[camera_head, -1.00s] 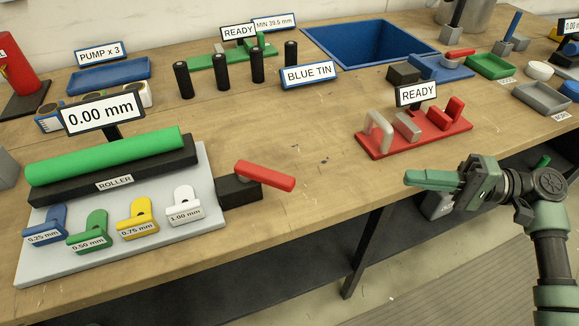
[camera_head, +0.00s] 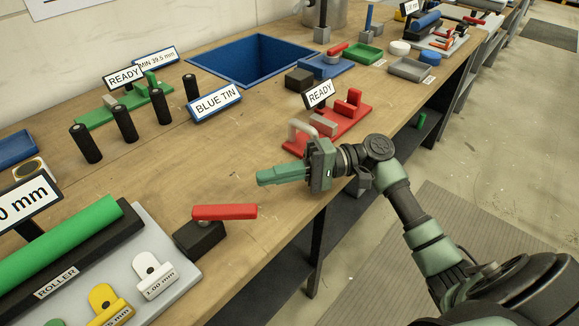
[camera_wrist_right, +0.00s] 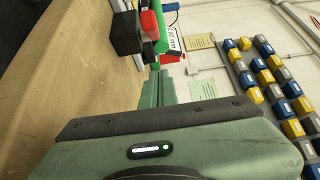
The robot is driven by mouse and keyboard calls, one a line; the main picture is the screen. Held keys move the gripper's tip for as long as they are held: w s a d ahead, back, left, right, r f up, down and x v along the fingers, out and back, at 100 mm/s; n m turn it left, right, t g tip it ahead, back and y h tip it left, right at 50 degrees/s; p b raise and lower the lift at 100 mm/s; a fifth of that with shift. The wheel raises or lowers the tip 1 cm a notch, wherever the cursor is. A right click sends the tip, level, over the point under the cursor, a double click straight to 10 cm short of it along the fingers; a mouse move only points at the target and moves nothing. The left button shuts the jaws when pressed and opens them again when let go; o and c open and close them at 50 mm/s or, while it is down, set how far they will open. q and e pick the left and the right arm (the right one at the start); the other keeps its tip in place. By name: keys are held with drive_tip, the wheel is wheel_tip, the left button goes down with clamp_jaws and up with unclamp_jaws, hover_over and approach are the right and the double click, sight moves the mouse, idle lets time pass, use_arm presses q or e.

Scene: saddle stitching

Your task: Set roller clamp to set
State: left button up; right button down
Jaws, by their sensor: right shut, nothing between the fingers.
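The roller fixture, with its green roller (camera_head: 62,246) on a black block labelled ROLLER, stands at the lower left of the head view. To its right is a red clamp lever (camera_head: 225,212) on a black block (camera_head: 199,238). The red lever and black block also show at the top of the right wrist view (camera_wrist_right: 149,24). My right gripper (camera_head: 262,178) is shut and empty above the table's front edge, up and to the right of the red lever and apart from it. My left gripper is not in view.
Yellow and white gauge tabs (camera_head: 155,276) sit on the grey roller plate. A red fixture (camera_head: 343,120) with a READY sign is just behind my right gripper. A BLUE TIN sign (camera_head: 216,103) and black posts stand further back. The wood between lever and posts is clear.

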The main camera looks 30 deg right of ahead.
sight(225, 212)
drive_tip(key=x, duration=0.1)
drive_tip(key=p+x, duration=0.1)
drive_tip(key=x, duration=0.1)
drive_tip(key=shift+s+a+r, duration=0.15)
drive_tip(key=shift+s+a, duration=0.1)
drive_tip(key=shift+s, duration=0.1)
drive_tip(key=shift+s+a+p, duration=0.15)
drive_tip(key=shift+s+p, duration=0.05)
drive_tip(key=shift+s, duration=0.35)
drive_tip(key=shift+s+a+p, duration=0.15)
drive_tip(key=shift+s+a, duration=0.05)
drive_tip(key=shift+s, duration=0.3)
drive_tip(key=shift+s+a, duration=0.25)
drive_tip(key=shift+s, duration=0.2)
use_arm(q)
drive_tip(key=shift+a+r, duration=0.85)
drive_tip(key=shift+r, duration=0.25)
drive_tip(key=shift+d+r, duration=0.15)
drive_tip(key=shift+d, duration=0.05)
use_arm(e)
drive_tip(key=shift+s, duration=0.15)
